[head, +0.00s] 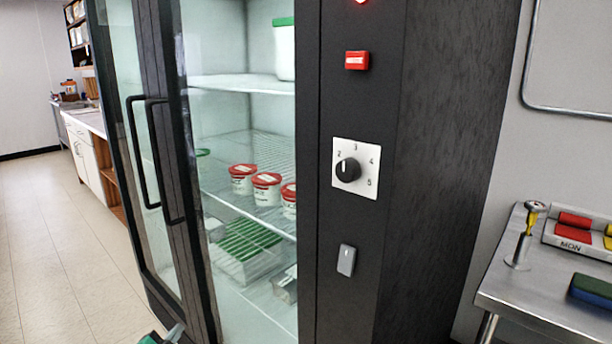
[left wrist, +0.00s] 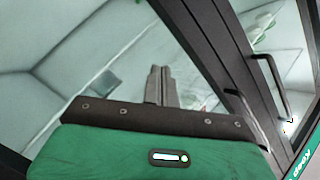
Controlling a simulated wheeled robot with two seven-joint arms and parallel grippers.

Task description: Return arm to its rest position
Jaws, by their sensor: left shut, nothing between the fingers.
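My left gripper (head: 176,331) shows only as a small green and grey part at the bottom edge of the head view, in front of the fridge. In the left wrist view its two grey fingers (left wrist: 160,86) are together with nothing between them. Behind them are the fridge's pale interior and dark door frame. The tall dark fridge (head: 440,130) stands in the middle of the head view. Two black handles show on its glass front, the nearer one (head: 164,165) on a dark upright. My right gripper is not in view.
Red-lidded tubs (head: 266,188) stand on a fridge shelf, above a green-topped rack (head: 240,250). The fridge's side panel carries a dial (head: 347,170) and a red switch (head: 356,60). A metal table (head: 540,300) stands at right. Floor (head: 60,260) is clear at left.

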